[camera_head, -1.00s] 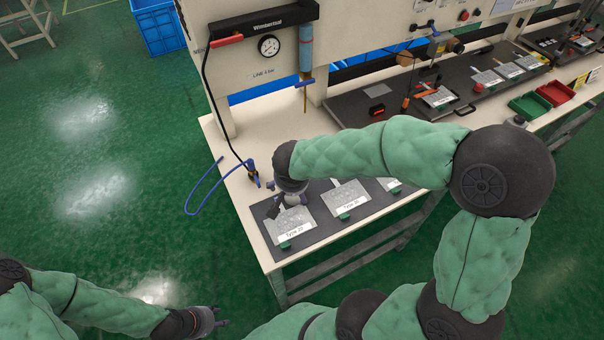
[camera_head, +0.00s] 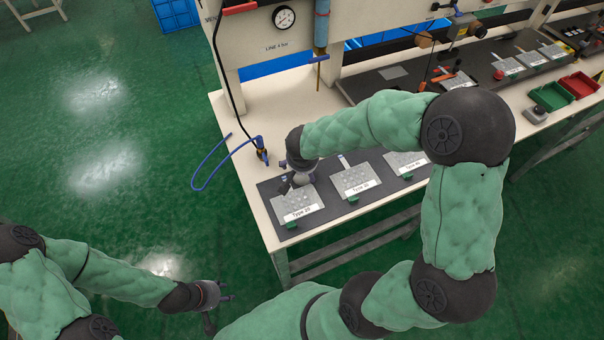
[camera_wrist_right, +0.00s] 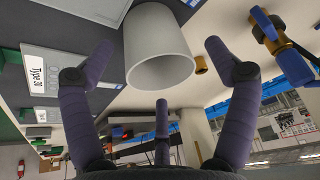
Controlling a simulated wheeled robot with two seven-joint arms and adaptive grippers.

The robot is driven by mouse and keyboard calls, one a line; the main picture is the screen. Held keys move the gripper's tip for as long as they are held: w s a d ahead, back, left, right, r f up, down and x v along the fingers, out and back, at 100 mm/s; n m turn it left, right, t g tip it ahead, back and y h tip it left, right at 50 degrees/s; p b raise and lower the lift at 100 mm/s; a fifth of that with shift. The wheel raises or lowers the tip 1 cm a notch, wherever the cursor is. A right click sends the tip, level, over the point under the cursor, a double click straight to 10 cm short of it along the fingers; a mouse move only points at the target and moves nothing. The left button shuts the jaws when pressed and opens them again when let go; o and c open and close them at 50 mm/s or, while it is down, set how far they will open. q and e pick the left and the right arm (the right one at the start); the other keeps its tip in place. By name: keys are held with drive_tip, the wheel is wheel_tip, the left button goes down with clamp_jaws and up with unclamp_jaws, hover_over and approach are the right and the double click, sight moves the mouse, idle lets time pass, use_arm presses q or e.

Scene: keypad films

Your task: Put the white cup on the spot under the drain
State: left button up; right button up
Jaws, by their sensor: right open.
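The white cup (camera_wrist_right: 158,45) fills the upper middle of the right wrist view, its round open end toward the camera. My right gripper (camera_wrist_right: 158,62) is open, with one finger on each side of the cup and a third below it; contact is not clear. In the head view my right gripper (camera_head: 298,180) is low over the dark mat by the Type 20 card, and it mostly hides the cup. The drain, a thin brass tube (camera_head: 318,76) with a blue handle, hangs under a blue cylinder above the table. My left gripper (camera_head: 216,296) is over the floor, apparently open and empty.
The dark mat (camera_head: 266,200) bears several labelled cards. A blue hose (camera_head: 212,168) with a brass-and-blue valve (camera_head: 261,150) lies left of my right gripper. The pale tabletop (camera_head: 285,110) below the drain is clear. Green and red bins (camera_head: 551,97) stand far right.

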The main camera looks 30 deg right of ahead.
drive_tip(key=shift+x, duration=0.95)
drive_tip(key=c, duration=1.1)
drive_tip(key=shift+c, duration=0.2)
drive_tip(key=shift+r, duration=0.1)
